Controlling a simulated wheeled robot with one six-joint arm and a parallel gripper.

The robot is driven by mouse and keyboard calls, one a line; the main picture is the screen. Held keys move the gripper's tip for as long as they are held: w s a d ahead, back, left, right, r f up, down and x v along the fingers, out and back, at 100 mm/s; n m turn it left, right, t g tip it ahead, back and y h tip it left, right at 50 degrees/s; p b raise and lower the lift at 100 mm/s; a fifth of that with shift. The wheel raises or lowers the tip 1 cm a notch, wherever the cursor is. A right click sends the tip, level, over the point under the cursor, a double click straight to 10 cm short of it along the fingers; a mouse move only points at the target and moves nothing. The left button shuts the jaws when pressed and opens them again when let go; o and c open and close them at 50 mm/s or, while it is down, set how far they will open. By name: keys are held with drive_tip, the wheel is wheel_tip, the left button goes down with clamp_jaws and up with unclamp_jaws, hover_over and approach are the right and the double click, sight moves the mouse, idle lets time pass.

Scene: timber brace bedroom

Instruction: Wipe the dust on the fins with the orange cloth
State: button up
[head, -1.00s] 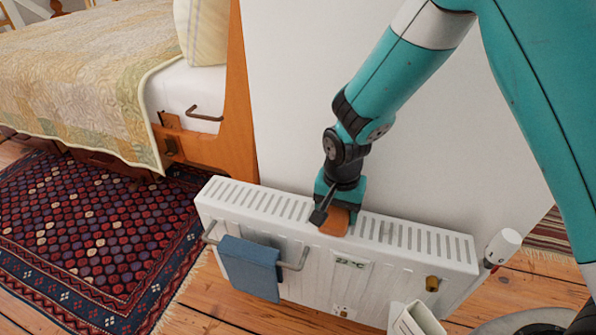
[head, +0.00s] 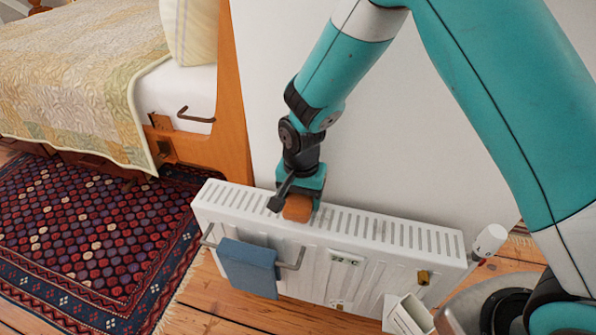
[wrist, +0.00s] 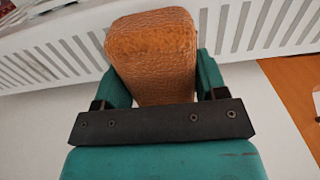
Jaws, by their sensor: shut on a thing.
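The orange cloth (head: 298,208) is a folded, block-like pad. My gripper (head: 300,196) is shut on it and holds it at the slotted top of the white radiator (head: 395,232), left of the middle. The wrist view shows the orange cloth (wrist: 153,55) between my two green fingers, with the slotted fins (wrist: 62,58) to both sides. The cloth appears to touch the top, but its underside is hidden. The slots right of the cloth look clean in the head view; I cannot make out dust on the fins.
A blue towel (head: 248,266) hangs on a rail at the radiator's front left. A white valve knob (head: 490,240) stands at its right end, and a white open box (head: 408,314) is at the front right. The wall (head: 400,140) is close behind; a bed (head: 80,85) stands left.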

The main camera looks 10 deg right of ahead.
drive_tip(key=shift+r+p, duration=2.3)
drive_tip(key=shift+r, duration=0.5)
